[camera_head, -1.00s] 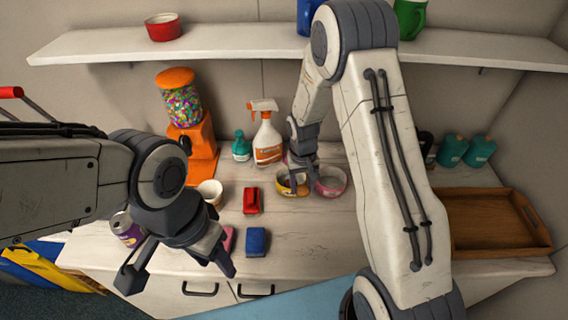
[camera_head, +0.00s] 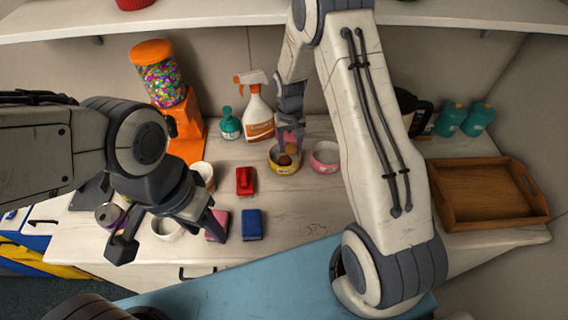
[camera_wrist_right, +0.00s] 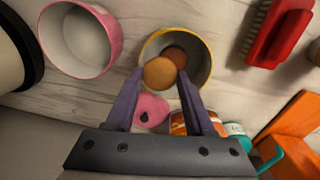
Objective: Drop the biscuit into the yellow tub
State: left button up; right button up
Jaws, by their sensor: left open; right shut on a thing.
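The yellow tub (camera_head: 284,170) stands on the counter, left of the pink tub (camera_head: 325,167). My right gripper (camera_head: 290,146) points down over the yellow tub. In the right wrist view, it is shut on a round tan biscuit (camera_wrist_right: 159,74) between its fingertips, at the opening of the yellow tub (camera_wrist_right: 204,70). A darker brown round thing (camera_wrist_right: 175,56) shows just beyond the biscuit and appears to be inside the tub. My left gripper (camera_head: 168,236) is open and empty, above the front left of the counter.
A spray bottle (camera_head: 258,115), a teal bottle (camera_head: 229,124) and an orange candy machine (camera_head: 188,125) stand behind. A wooden tray (camera_head: 480,218) lies right. A shelf crosses above.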

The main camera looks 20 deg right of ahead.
jog(key=shift+f, duration=0.15)
jog(key=o, duration=1.4)
jog(key=shift+c, duration=0.2)
jog(key=shift+a+r, duration=0.1)
jog(key=shift+r, duration=0.4)
notch_tip(320, 180, up, 10)
jog(key=b, duration=0.2)
jog(key=shift+a+f, duration=0.15)
jog(key=shift+f, duration=0.1)
